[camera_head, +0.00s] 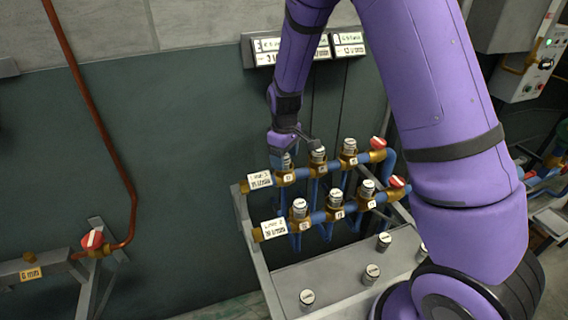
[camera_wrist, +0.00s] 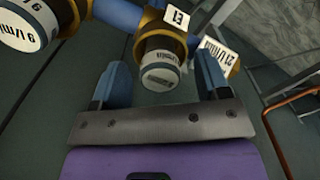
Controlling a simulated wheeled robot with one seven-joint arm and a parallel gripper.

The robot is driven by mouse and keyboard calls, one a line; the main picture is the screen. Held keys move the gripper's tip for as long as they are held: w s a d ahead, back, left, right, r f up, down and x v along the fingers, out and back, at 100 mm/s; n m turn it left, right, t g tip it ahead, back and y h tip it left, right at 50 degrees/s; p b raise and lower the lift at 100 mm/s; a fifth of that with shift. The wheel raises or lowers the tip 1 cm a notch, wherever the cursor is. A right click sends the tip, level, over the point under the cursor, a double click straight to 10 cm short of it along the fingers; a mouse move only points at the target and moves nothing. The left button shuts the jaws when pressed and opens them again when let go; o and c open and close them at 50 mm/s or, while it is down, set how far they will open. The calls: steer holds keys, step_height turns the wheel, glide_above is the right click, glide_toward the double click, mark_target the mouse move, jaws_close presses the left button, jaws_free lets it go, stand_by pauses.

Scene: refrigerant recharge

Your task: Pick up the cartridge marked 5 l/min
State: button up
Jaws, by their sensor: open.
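My gripper (camera_head: 292,150) is open at the left end of the upper pipe row. In the wrist view its fingertips (camera_wrist: 163,75) stand either side of a white-and-grey cartridge (camera_wrist: 160,73) seated in a brass fitting; I cannot tell whether they touch it. The small print on this cartridge is not clearly legible. A neighbouring cartridge (camera_wrist: 28,24) has an upside-down l/min label. In the head view, other cartridges sit in the upper row (camera_head: 318,156) and lower row (camera_head: 335,198). Cartridge markings there are too small to read, so I cannot tell which is 5 l/min.
Loose cartridges (camera_head: 372,273) stand on a grey bench top (camera_head: 330,277) in front of the rows. Red valve handles (camera_head: 378,143) sit at the right ends of the rows. White displays (camera_head: 350,45) hang on the wall behind. A copper pipe (camera_head: 105,140) runs down at left.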

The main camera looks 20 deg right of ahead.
steer(key=shift+f, duration=0.35)
steer(key=shift+c, duration=0.2)
steer(key=c, duration=1)
steer(key=shift+r, duration=0.15)
